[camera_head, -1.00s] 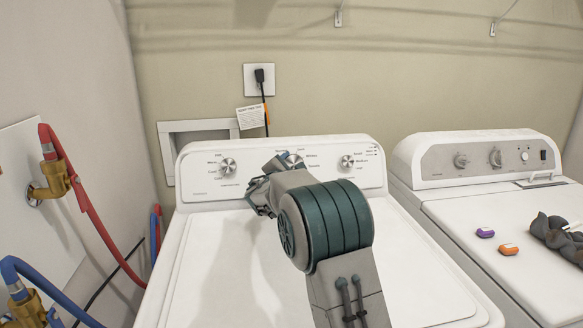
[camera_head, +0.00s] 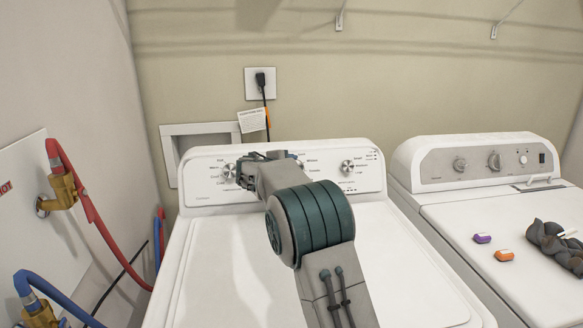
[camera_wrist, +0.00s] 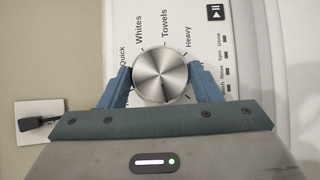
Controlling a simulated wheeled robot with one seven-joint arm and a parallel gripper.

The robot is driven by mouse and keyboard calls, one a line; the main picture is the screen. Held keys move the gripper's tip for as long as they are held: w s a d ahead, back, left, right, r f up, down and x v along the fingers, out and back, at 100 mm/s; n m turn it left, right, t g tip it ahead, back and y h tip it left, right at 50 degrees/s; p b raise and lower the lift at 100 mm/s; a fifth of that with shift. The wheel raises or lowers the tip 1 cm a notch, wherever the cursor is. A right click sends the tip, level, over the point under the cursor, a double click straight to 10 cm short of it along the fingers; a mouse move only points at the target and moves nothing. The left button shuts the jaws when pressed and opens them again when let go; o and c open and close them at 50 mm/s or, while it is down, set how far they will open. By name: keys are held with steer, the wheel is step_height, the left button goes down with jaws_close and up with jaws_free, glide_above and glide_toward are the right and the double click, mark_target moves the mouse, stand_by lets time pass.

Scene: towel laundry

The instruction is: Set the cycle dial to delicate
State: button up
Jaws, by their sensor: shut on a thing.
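The cycle dial (camera_wrist: 161,72) is a round silver knob, close in the wrist view, with Quick, Whites, Towels and Heavy printed on its visible side. My gripper (camera_wrist: 161,84) has its two blue fingers on opposite sides of the knob, shut on it. I cannot make out where the dial points. No delicate label is readable; my gripper covers part of the surrounding panel. In the head view, my gripper (camera_head: 272,158) is at the middle of the washer (camera_head: 210,195) control panel, and my arm mostly hides the dial there.
Another silver knob (camera_head: 228,172) is left of my gripper, and one (camera_head: 347,168) is right. A start button (camera_wrist: 215,12) and status lights are near the gripped dial. A dryer (camera_head: 425,182) stands at right with small pods (camera_head: 504,255) and dark towels (camera_head: 552,240) on top.

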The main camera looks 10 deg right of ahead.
stand_by(0.6)
steer(key=o, duration=1)
steer(key=b+v, duration=0.1)
steer(key=v, duration=1.3)
steer(key=shift+w+r, duration=0.15)
